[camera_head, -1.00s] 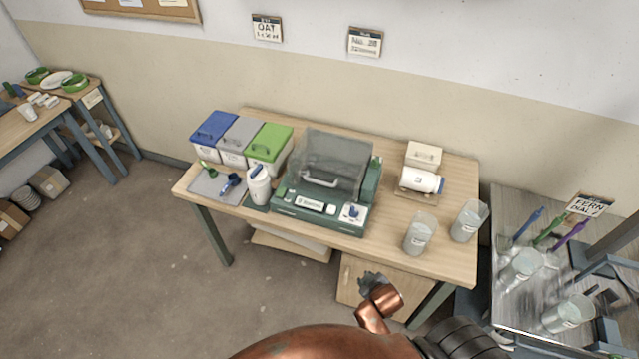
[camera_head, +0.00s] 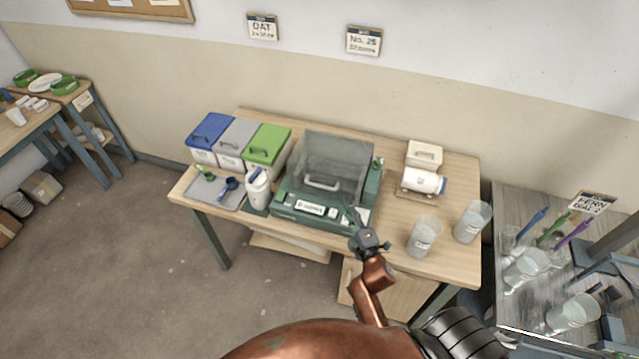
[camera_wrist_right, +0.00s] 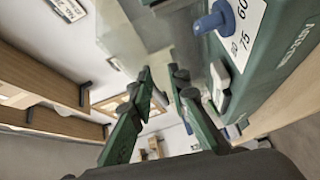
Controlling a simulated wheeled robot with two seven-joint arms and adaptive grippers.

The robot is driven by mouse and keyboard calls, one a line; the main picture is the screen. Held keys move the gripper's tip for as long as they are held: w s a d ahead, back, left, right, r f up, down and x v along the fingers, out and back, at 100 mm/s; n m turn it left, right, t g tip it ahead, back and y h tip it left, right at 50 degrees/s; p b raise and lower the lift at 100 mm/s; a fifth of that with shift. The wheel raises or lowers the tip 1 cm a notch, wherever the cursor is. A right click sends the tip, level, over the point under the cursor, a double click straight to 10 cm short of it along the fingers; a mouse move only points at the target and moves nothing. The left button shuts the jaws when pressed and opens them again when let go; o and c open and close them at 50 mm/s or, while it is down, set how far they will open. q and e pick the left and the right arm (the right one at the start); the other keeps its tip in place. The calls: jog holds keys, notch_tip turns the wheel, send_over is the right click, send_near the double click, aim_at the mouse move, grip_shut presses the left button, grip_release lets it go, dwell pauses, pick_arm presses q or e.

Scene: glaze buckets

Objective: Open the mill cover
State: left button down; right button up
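The mill (camera_head: 312,208) is a green machine on the wooden table, with a label and a dial panel on its front. Its translucent grey cover (camera_head: 335,158) sits down over the top, with a pale handle (camera_head: 322,185) at the front. My right gripper (camera_head: 352,212) is at the mill's front right corner and hides part of the dial panel. In the right wrist view its two green fingers (camera_wrist_right: 163,82) stand apart with nothing between them. The blue dial knob (camera_wrist_right: 215,18) and green mill body show beside them, to the right. My left gripper is not in view.
Blue, grey and green lidded bins (camera_head: 265,145) and a white bottle (camera_head: 258,188) stand left of the mill. A metal side table (camera_head: 510,290) holds more cups and brushes.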

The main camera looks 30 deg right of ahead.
aim_at(321, 187)
jog(key=w+a+r+n+t+y, duration=0.1)
jog(key=w, duration=0.2)
jog(key=w+a+n+y, duration=0.1)
jog(key=w+n, duration=0.1)
jog(key=w, duration=0.2)
jog(key=w+a+r+n+t+y, duration=0.1)
jog(key=w+a+n, duration=0.1)
jog(key=w, duration=0.2)
jog(key=shift+w+a+r+t+p, duration=0.1)
jog(key=shift+w+r+t+p, duration=0.05)
jog(key=shift+r+t+p, duration=0.2)
jog(key=shift+c, duration=0.2)
grip_shut()
jog(key=shift+f, duration=0.1)
